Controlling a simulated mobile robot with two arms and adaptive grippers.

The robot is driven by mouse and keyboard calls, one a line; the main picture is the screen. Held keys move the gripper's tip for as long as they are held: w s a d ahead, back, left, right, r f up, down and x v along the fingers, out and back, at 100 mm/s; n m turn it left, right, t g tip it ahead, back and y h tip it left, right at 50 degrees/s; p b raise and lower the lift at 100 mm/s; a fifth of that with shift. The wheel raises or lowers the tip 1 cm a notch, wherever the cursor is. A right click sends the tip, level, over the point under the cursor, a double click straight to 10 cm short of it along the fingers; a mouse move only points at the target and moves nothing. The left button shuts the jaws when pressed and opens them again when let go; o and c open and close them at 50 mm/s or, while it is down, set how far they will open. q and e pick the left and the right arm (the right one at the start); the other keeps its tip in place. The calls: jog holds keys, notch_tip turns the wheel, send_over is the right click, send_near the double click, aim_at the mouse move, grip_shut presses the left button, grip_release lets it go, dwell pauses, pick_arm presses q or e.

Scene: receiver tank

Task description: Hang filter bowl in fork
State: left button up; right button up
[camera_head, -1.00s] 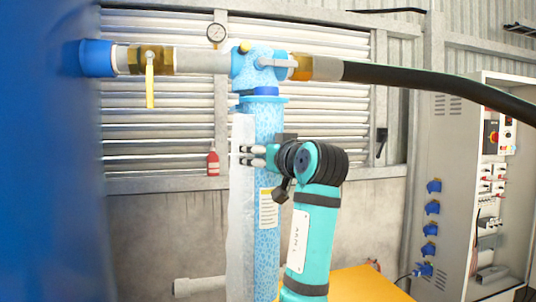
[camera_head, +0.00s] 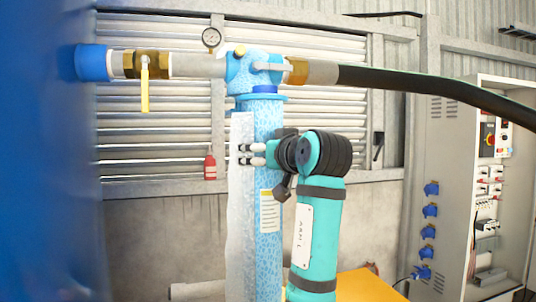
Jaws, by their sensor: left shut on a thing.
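The filter bowl (camera_head: 267,228) is a long, upright blue speckled cylinder with a collar at its top and a yellow-and-white label. It stands directly below the blue filter head (camera_head: 255,70) on the pipe; a dark blue ring shows between the two. A pale upright strip (camera_head: 240,200) runs along its left side. My left gripper (camera_head: 245,154), on the teal arm, is shut on the bowl at its upper part; the fingertips lie across its front, and the exact contact is unclear. I cannot pick out the fork. My right gripper is not in view.
A pipe with a yellow-handled valve (camera_head: 145,80) runs left of the head, and a black hose (camera_head: 430,83) leaves right. A grey cabinet (camera_head: 455,180) stands at right. A large blurred blue surface (camera_head: 45,180) fills the left edge.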

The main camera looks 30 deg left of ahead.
pick_arm(q)
jog(key=shift+w+r+x, duration=0.15)
jog(key=shift+x, duration=1.15)
jog(key=shift+w+r+x, duration=0.1)
jog(key=shift+w+x, duration=0.05)
jog(key=shift+x, duration=1.15)
jog(key=shift+d, duration=0.2)
jog(key=shift+w+a, duration=0.15)
